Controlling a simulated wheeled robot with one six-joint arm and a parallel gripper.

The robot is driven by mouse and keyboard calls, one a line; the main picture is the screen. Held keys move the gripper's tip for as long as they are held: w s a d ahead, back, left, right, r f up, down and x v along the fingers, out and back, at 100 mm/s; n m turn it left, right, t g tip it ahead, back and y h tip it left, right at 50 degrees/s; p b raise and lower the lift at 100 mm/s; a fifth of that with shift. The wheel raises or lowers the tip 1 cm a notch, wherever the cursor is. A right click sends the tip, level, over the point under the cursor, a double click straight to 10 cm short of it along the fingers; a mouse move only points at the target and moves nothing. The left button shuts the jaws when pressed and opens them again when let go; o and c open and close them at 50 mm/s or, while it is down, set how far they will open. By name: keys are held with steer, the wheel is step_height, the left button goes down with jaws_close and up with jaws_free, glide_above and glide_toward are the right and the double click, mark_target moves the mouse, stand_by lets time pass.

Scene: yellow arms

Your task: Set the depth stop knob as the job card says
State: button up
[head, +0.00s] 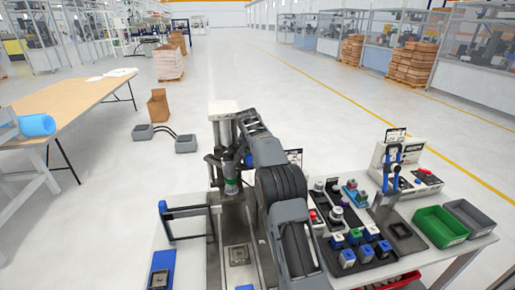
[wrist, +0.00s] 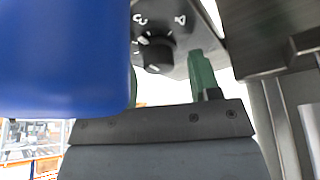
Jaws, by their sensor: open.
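The black depth stop knob (wrist: 157,52) shows in the upper middle of the wrist view, on a dark dial face (wrist: 160,14) with white numerals, a 3 and a 4 among them. I cannot tell for certain which number it points at. My gripper (wrist: 167,72) is open, with green fingertips on either side of the knob in the picture; contact cannot be made out. The left finger is mostly hidden behind a large blue object. In the head view my arm reaches to the press (head: 224,125) and hides the knob. A small card (head: 294,157) stands behind my arm, unreadable.
The smooth blue object (wrist: 65,55) fills the wrist view's upper left, very near. A dark metal block (wrist: 265,35) is at upper right. On the bench are blue-topped blocks (head: 347,257), a green bin (head: 440,226) and a grey bin (head: 469,216).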

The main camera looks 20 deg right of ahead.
step_height(320, 180, up, 2)
steer(key=shift+r, duration=0.25)
steer(key=s+a+r+b, duration=0.2)
steer(key=s+r+b, duration=0.5)
steer(key=s+r, duration=0.3)
steer(key=s, duration=0.3)
steer(key=shift+s+a, duration=0.35)
steer(key=shift+s, duration=0.05)
steer(key=shift+r, duration=0.1)
steer(key=w+d+f+n+t+y+p, duration=0.1)
steer(key=w+d+f+n+y+p, duration=0.15)
steer(key=w+n, duration=0.65)
steer(key=shift+y, duration=0.45)
steer(key=x, duration=0.7)
steer(key=d+x, duration=0.1)
steer(key=x, duration=0.3)
steer(key=shift+w+f+p, duration=0.2)
steer(key=shift+w+p, duration=0.1)
steer(key=shift+w, duration=0.1)
